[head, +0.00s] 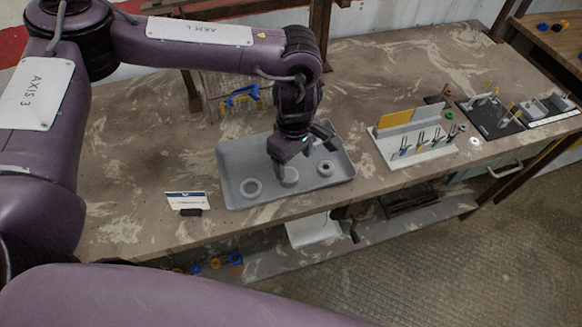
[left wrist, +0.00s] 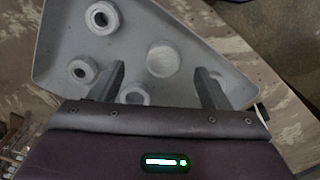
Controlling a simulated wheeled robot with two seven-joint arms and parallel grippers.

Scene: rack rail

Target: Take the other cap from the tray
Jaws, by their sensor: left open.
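The grey tray (head: 232,160) lies on the bench and also fills the upper part of the left wrist view (left wrist: 210,30). A round grey cap with a closed top (head: 289,177) sits in its middle; it shows between my fingers in the left wrist view (left wrist: 163,58). A ring-shaped piece (head: 251,188) lies to its left and another with a dark hole (head: 325,168) to its right. My left gripper (head: 293,168) is open and empty over the tray, pointing down.
A small sign (head: 186,200) stands left of the tray. A white rack with upright pegs and a yellow panel (head: 412,140) stands to the right, with a dark mat (head: 490,120) beyond. Blue clamp-like parts (head: 240,95) are behind the tray. The bench's left part is clear.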

